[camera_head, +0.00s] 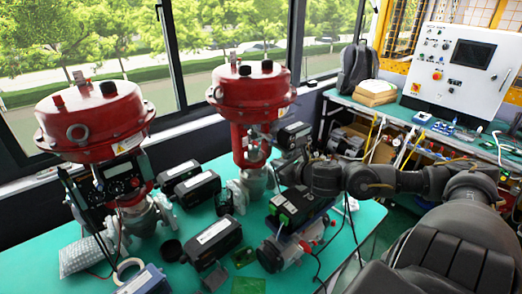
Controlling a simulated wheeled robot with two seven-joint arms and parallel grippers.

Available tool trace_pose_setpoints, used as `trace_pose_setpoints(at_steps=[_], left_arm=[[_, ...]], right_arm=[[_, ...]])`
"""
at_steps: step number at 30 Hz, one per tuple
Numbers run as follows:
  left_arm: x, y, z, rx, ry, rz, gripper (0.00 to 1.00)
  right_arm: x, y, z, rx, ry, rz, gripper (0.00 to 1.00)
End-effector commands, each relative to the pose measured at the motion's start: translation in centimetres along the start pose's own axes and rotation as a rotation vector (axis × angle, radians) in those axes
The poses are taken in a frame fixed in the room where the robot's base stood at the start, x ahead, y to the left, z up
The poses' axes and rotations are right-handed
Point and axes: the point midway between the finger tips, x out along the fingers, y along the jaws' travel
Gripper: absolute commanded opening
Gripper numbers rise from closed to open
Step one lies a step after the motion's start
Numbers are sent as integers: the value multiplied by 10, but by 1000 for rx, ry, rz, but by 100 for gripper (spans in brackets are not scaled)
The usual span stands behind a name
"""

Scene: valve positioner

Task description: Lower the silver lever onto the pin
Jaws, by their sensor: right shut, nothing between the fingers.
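The silver lever and the pin are too small or hidden to make out. The middle red valve actuator (252,92) stands on the green table, with its yoke and a silver valve body (250,185) below it. My right arm reaches in from the right. My right gripper (279,168) is shut and empty, close to the right side of the middle valve's yoke. I cannot tell whether it touches the valve. A black positioner box (293,135) sits just above it, beside the yoke. My left gripper is not in view.
A second red valve (95,118) stands at the left. Black boxes (212,238) and another positioner unit (300,208) lie on the green table (345,240). A white tape roll (128,270) is at the front left. A workbench with a control panel (462,68) stands behind right.

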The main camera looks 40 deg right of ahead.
Motion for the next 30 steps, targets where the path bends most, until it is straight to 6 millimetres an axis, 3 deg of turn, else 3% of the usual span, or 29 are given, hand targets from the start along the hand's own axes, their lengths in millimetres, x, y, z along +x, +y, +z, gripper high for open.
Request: trace_pose_setpoints(at_steps=[8,15,21,30], left_arm=[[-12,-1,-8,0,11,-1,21],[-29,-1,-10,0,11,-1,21],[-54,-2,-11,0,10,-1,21],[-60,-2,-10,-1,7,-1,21]], right_arm=[[34,3,6,7,-5,6,0],[82,3,6,7,-3,5,0],[72,3,32,-1,0,7,0],[69,3,39,0,0,6,0]])
